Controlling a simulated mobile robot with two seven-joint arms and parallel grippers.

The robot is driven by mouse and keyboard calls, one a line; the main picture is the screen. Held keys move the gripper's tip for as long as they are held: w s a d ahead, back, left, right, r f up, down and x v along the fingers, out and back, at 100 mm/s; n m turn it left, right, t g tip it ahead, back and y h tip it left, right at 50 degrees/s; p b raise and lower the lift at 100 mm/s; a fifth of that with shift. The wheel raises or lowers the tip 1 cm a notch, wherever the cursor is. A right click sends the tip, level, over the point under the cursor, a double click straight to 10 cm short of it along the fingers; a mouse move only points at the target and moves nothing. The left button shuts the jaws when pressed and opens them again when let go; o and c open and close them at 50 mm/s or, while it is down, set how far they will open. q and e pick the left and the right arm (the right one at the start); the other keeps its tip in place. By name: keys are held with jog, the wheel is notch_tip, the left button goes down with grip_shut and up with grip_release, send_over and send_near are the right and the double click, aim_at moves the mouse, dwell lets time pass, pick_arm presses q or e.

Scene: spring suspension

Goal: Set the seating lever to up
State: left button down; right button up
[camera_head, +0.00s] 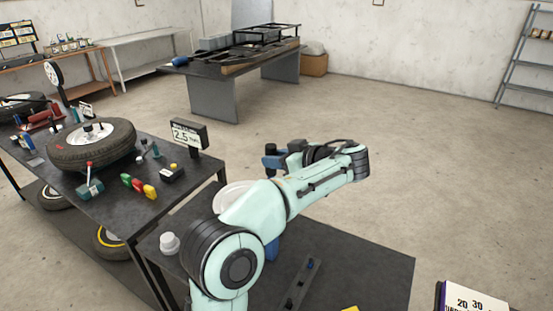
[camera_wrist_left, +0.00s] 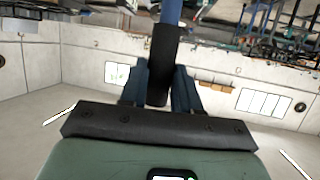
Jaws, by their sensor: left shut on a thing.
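My left gripper (camera_wrist_left: 161,72) is shut on a black grip (camera_wrist_left: 162,55) with a blue shaft beyond it. This appears to be the seating lever. The dark fingers stand on either side of the grip. In the head view my left arm reaches over the near table, and the gripper (camera_head: 273,158) shows small and dark blue at its far end. The arm hides most of what stands below, with only a blue part (camera_head: 272,247) showing under it. I cannot tell the lever's setting. My right gripper is not in view.
The near dark table (camera_head: 365,262) has a white cap-like item (camera_head: 169,243) and a dark flat bar (camera_head: 299,283). The left table bears a tire (camera_head: 68,158), small tools and a display reading 2.5 (camera_head: 188,135).

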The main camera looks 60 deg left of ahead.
pick_arm(q)
jog(key=shift+w+d+f, duration=0.1)
jog(key=c, duration=0.8)
grip_release()
jog(key=shift+d, duration=0.1)
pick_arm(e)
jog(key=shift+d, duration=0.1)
pick_arm(q)
jog(key=shift+d, duration=0.1)
jog(key=p+v, duration=0.1)
jog(key=v, duration=1.2)
jog(key=shift+p, duration=0.4)
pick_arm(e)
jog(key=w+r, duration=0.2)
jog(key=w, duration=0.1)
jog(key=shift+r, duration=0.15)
pick_arm(q)
jog(key=shift+d, duration=0.1)
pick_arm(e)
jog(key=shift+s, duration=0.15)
pick_arm(q)
jog(key=shift+w, duration=0.1)
